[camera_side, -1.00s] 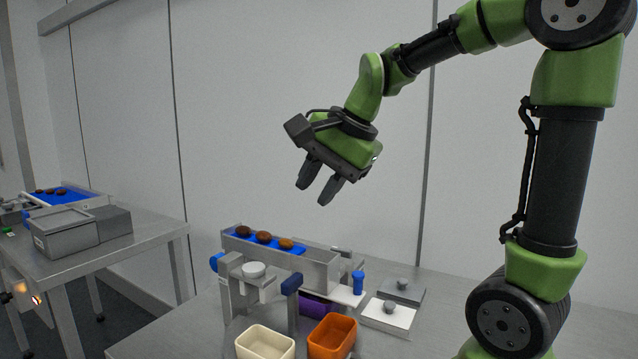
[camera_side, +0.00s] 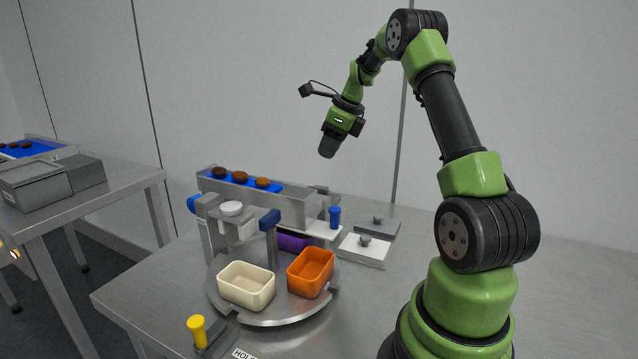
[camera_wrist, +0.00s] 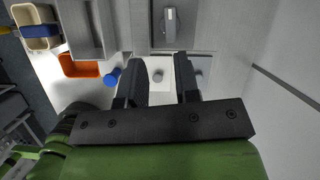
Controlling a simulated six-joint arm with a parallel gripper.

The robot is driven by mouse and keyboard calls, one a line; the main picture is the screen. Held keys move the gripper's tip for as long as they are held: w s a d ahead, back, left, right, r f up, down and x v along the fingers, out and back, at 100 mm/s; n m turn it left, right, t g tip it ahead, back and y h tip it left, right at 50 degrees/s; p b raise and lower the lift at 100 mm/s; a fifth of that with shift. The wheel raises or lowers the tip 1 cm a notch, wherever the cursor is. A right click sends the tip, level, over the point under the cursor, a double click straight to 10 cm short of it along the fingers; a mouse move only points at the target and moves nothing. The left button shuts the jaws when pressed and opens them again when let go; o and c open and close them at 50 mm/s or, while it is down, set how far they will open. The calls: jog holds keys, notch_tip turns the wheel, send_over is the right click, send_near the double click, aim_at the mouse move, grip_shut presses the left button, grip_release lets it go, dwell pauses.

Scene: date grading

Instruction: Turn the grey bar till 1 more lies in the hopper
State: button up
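Three brown dates (camera_side: 240,177) lie in a row on a blue strip (camera_side: 213,184) along a long grey metal trough (camera_side: 290,208). No part is marked as the hopper, and what lies deep inside the trough is hidden. A grey elongated block (camera_wrist: 170,27) on a plate, possibly the grey bar, shows in the wrist view beyond the trough. A small dark grey part (camera_side: 318,189) behind the trough in the side view may be the same. My gripper (camera_side: 328,153) hangs above and behind the trough, touching nothing. In the wrist view its fingers (camera_wrist: 157,60) are apart and empty.
A cream cup (camera_side: 246,287) and an orange cup (camera_side: 310,272) stand on a round metal plate (camera_side: 285,316). The table's right side (camera_side: 570,290) is clear.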

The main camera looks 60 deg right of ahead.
aim_at(318, 186)
jog(key=shift+m, duration=0.6)
jog(key=x, duration=0.3)
jog(key=d+x, duration=0.1)
jog(key=x, duration=0.3)
jog(key=s+x, duration=0.1)
jog(key=x, duration=0.3)
jog(key=shift+d+f, duration=0.25)
grip_shut()
